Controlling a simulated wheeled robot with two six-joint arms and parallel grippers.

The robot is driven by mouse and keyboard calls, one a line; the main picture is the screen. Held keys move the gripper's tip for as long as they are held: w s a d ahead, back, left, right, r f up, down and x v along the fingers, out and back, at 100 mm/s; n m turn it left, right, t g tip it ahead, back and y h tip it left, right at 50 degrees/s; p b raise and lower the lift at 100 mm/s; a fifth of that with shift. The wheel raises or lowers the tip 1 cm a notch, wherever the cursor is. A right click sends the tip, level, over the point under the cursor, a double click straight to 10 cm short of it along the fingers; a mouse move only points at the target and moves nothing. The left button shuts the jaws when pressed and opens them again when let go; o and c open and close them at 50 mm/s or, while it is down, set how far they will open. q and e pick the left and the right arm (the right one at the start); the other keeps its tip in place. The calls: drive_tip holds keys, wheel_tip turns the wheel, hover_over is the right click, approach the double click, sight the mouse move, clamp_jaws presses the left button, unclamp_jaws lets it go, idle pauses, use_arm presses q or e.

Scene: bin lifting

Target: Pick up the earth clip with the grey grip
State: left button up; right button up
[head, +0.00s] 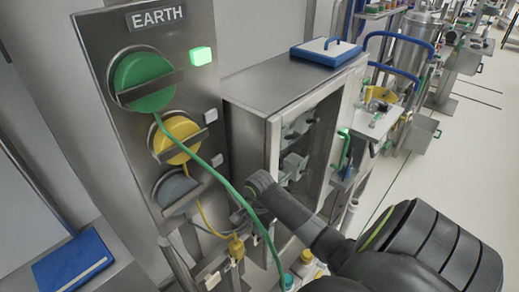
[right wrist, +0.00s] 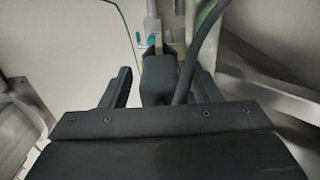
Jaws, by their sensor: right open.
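The EARTH panel (head: 160,100) at the left carries a green, a yellow and a grey reel (head: 174,188). My right arm comes in from the lower right, with my right gripper (head: 256,194) close to the rail below the panel; its fingers are hard to make out there. In the right wrist view my right gripper (right wrist: 162,88) is open. A dark grey grip (right wrist: 158,80) stands between its fingers, with visible gaps on both sides. My left gripper is not in view.
A yellow clip (head: 237,248) hangs on the rail left of my gripper. The green cable (head: 215,170) crosses down in front of the panel. An open steel cabinet (head: 290,90) stands behind my arm. A blue folder (head: 75,262) lies at the lower left.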

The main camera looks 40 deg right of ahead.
clamp_jaws()
idle(0.4)
drive_tip(key=shift+w+r, duration=0.1)
drive_tip(key=shift+r, duration=0.35)
wheel_tip(320, 180, up, 6)
drive_tip(key=shift+f+b, duration=0.2)
drive_tip(key=shift+b, duration=0.1)
drive_tip(key=s+d+b, duration=0.1)
drive_tip(key=s, duration=1.7)
drive_tip(key=shift+d+r, duration=0.25)
